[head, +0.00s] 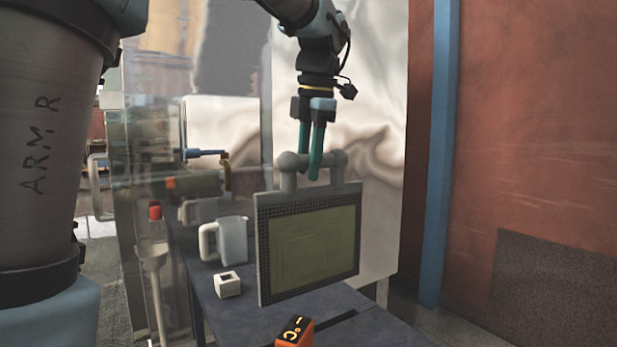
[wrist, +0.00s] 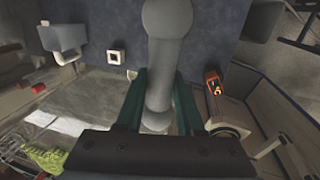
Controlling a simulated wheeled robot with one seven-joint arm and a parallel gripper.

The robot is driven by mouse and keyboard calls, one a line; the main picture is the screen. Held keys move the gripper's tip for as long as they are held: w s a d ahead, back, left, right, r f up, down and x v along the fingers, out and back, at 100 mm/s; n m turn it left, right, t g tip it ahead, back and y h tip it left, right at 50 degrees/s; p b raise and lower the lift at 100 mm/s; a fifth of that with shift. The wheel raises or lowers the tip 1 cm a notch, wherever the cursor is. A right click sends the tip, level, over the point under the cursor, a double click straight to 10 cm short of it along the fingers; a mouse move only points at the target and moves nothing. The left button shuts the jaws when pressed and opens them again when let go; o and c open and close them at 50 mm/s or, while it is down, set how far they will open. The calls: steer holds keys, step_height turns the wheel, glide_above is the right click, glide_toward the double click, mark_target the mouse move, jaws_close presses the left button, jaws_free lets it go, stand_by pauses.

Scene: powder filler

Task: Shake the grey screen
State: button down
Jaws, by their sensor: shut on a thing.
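The grey screen (head: 308,243) is a flat framed panel with a dark mesh border and an olive middle, hanging upright in the head view. A grey bar handle (head: 308,160) with rounded ends runs along its top. My gripper (head: 310,172) is shut on this handle, with its teal fingers on both sides of the bar. In the wrist view the handle (wrist: 162,70) passes between the fingers of my gripper (wrist: 160,95). The screen appears held above the dark table (head: 215,275); any contact of its lower edge is hard to tell.
A white jug (head: 228,240) and a small white square block (head: 227,285) stand on the table left of the screen. An orange device (head: 294,331) is at the front below it. A clear panel stands at the left, and a blue post (head: 440,150) at the right.

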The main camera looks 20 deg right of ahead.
step_height(320, 180, up, 22)
steer(key=p, duration=1.4)
steer(key=shift+p, duration=0.4)
stand_by(0.4)
